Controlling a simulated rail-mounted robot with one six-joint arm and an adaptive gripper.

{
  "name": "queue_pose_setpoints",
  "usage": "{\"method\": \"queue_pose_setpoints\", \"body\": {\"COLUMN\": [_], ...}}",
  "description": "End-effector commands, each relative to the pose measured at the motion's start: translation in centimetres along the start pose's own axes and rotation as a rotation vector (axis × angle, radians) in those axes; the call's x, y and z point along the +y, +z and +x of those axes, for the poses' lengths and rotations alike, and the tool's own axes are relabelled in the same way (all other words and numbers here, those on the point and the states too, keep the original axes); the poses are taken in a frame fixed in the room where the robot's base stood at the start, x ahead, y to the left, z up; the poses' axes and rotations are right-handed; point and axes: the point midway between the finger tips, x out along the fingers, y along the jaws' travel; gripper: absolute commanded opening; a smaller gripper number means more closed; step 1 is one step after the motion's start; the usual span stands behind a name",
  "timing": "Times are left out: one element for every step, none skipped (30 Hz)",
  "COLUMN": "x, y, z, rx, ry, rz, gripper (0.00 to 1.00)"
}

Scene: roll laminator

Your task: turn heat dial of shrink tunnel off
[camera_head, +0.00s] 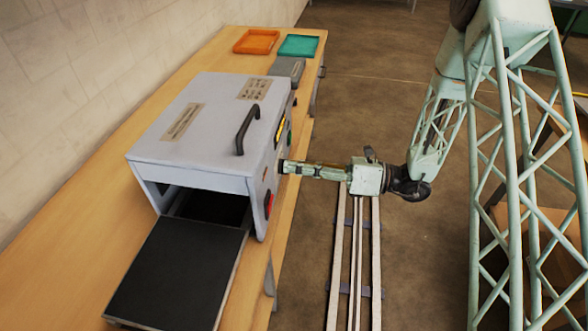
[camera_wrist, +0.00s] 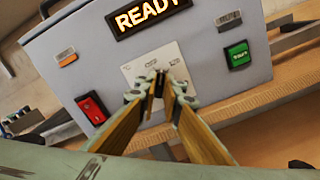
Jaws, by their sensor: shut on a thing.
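The shrink tunnel (camera_head: 205,125) is a grey box on the wooden bench, with a black handle on its lid. Its front panel (camera_wrist: 200,50) fills the wrist view, with a lit READY display (camera_wrist: 148,14). A pale dial plate (camera_wrist: 150,66) sits mid-panel. My gripper (camera_wrist: 158,88) points at this plate, its fingertips closed together in front of it. The dial is mostly hidden behind the fingertips. In the head view my gripper (camera_head: 284,167) reaches the panel from the right, and its tips touch or nearly touch it.
On the panel are a red switch (camera_wrist: 91,108), a green button (camera_wrist: 238,55) and a small orange indicator (camera_wrist: 67,59). A black conveyor (camera_head: 175,275) extends from the tunnel's near opening. Orange (camera_head: 257,41) and teal (camera_head: 299,46) trays lie at the bench's far end. Floor rails (camera_head: 358,270) run beside the bench.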

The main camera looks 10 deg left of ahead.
Motion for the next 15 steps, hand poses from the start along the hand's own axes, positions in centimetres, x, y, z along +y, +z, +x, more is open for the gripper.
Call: {"method": "queue_pose_setpoints", "body": {"x": [-0.07, -0.07, -0.06, -0.06, -0.05, -0.04, -0.03, -0.02, -0.01, 0.0, 0.01, 0.02, 0.02, 0.03, 0.04], "y": [-0.16, -0.17, -0.19, -0.2, -0.22, -0.23, -0.23, -0.22, -0.21, -0.21, -0.21, -0.22, -0.23, -0.23, -0.24], "z": [-0.01, -0.01, 0.0, 0.0, 0.0, 0.0, 0.0, 0.0, 0.0, 0.0, 0.0, 0.0, 0.0, 0.0, 0.0], "rx": [0.0, 0.0, 0.0, 0.0, 0.0, 0.0, 0.0, 0.0, 0.0, 0.0, 0.0, 0.0, 0.0, 0.0, 0.0], "ry": [0.0, 0.0, 0.0, 0.0, 0.0, 0.0, 0.0, 0.0, 0.0, 0.0, 0.0, 0.0, 0.0, 0.0, 0.0], "rz": [-0.039, -0.064, -0.098, -0.124, -0.149, -0.183, -0.208, -0.234, -0.267, -0.292, -0.315, -0.346, -0.367, -0.388, -0.414], "gripper": [0.0, 0.0, 0.0, 0.0, 0.0, 0.0, 0.0, 0.0, 0.0, 0.0, 0.0, 0.0, 0.0, 0.0, 0.0]}}
